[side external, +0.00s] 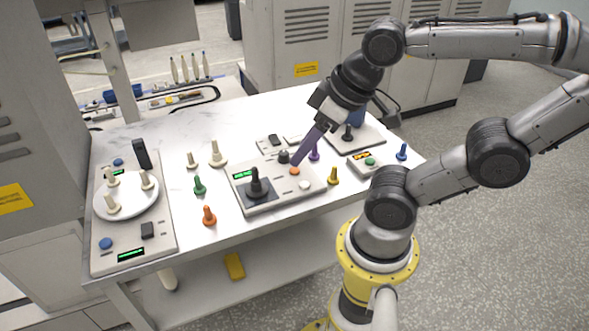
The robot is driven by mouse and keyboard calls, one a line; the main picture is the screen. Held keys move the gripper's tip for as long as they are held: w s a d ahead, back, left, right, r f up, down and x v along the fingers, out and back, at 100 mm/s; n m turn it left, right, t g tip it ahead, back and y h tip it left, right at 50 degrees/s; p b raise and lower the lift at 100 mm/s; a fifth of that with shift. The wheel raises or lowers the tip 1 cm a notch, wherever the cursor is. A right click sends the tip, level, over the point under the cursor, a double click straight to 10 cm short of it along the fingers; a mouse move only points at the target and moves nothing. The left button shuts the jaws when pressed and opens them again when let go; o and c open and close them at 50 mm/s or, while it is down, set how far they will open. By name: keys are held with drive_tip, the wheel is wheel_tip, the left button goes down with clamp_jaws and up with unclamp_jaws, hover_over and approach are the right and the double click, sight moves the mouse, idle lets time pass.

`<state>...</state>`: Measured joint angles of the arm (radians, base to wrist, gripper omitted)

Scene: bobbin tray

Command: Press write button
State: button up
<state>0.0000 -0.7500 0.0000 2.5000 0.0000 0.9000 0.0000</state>
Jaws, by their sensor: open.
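A grey control box (278,203) stands in the middle of the white table. It carries a small green display, a black peg (257,184) on a dark square pad, a dark knob (283,157), an orange button (295,171) and a white button (305,185). No label can be read, so I cannot tell which button is the write button. My gripper (298,161) reaches down from the upper right, its purple-grey fingers tilted, with the tips just over or at the orange button. I cannot tell whether they touch it. The fingers are open, and nothing shows between them.
A small box (364,166) with an orange display and green button stands at right. A panel with a white turntable (126,195) holding pegs is at left. Loose pegs stand around, including orange (209,216), green (199,186), yellow (333,176) and purple (314,153).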

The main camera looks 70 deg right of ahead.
clamp_jaws()
idle(1.4)
